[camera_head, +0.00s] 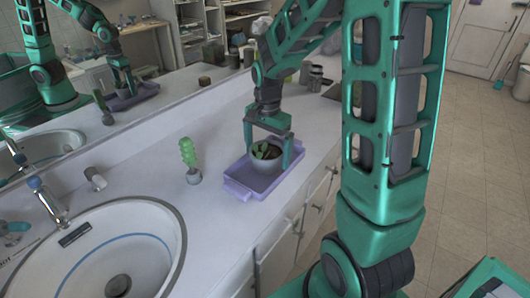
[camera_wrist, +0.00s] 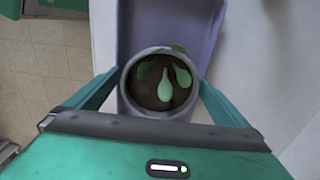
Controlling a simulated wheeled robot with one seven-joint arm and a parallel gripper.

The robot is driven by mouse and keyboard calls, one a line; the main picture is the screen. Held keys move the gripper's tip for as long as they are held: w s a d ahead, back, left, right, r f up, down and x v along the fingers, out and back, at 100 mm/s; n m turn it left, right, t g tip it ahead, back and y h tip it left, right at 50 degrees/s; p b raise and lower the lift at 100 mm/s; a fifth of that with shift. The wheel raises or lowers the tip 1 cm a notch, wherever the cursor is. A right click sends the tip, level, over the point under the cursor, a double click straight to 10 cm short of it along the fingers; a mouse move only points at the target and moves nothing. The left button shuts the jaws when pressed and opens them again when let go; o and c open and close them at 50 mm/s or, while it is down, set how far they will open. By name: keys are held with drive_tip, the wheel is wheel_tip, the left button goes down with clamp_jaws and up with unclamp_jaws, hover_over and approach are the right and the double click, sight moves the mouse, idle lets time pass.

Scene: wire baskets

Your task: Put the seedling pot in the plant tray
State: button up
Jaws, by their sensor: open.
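The seedling pot (camera_head: 266,156) is a small grey-white round pot with dark soil and green leaves. It is inside the outline of the purple plant tray (camera_head: 238,189) on the white counter and looks upright. In the wrist view the pot (camera_wrist: 161,82) shows from above, with the tray (camera_wrist: 200,20) around and behind it. My gripper (camera_head: 266,150) is open, pointing down, with one finger on each side of the pot. The wrist view shows the fingers (camera_wrist: 152,97) beside the rim. Whether the pot's base rests on the tray floor is hidden.
A green cactus-like plant (camera_head: 188,155) stands on the counter left of the tray. A round sink (camera_head: 110,250) with a tap (camera_head: 45,196) is at front left. Dark jars (camera_head: 312,76) stand behind. A mirror lines the back. The counter between cactus and tray is clear.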

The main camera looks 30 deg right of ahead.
drive_tip(key=shift+r, duration=4.5)
drive_tip(key=shift+r, duration=0.1)
wheel_tip(320, 180, up, 10)
drive_tip(key=shift+r, duration=0.25)
drive_tip(key=shift+w, duration=0.1)
drive_tip(key=s+d+f+n, duration=0.1)
drive_tip(key=s+f+n, duration=0.1)
drive_tip(key=s, duration=0.6)
drive_tip(key=s+d+f+n, duration=0.2)
drive_tip(key=s+f, duration=0.3)
drive_tip(key=s, duration=0.4)
drive_tip(key=s+d+f+n, duration=0.1)
drive_tip(key=s+f+n, duration=0.2)
drive_tip(key=s, duration=0.6)
drive_tip(key=shift+d+f, duration=0.4)
drive_tip(key=shift+f, duration=0.2)
drive_tip(key=shift+w, duration=0.1)
